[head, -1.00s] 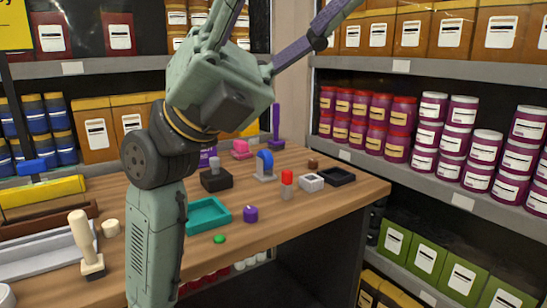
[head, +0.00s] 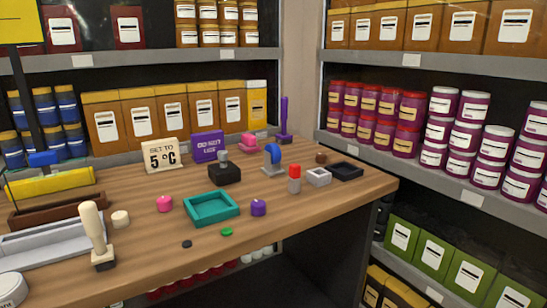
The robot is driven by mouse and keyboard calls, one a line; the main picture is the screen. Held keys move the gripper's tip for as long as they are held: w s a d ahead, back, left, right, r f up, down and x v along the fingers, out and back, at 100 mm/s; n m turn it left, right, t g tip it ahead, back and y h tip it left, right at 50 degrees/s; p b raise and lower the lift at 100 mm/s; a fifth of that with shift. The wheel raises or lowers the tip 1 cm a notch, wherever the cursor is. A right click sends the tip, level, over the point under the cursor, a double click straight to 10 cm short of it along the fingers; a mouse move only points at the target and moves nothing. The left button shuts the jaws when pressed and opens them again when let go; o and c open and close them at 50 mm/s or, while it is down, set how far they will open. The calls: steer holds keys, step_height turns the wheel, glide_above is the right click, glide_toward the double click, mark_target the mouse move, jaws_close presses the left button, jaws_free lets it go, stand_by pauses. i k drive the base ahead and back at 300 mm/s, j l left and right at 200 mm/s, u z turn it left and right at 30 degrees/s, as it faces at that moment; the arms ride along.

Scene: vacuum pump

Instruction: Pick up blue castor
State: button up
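The blue castor (head: 273,153) stands upright on the wooden workbench (head: 310,218), toward the back right. It has a rounded blue upper part and a grey lower part. It stands between a black block with a grey knob (head: 224,172) on its left and a red and grey cylinder (head: 294,180) on its front right. No gripper or arm shows in the head view now, so whether my gripper is open or shut is hidden.
A teal tray (head: 192,216) and a purple knob (head: 258,208) stand in front of the castor. A grey square part (head: 318,178) and a black tray (head: 346,171) lie to its right. Stocked shelves (head: 433,163) border the bench behind and right.

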mark_target(272, 154)
steer(key=i+j+z, duration=0.15)
steer(key=z, duration=0.25)
steer(key=i+j+z, duration=0.15)
steer(key=z, duration=0.2)
steer(key=i+j+z, duration=0.1)
steer(key=z, duration=0.3)
steer(key=j, duration=0.1)
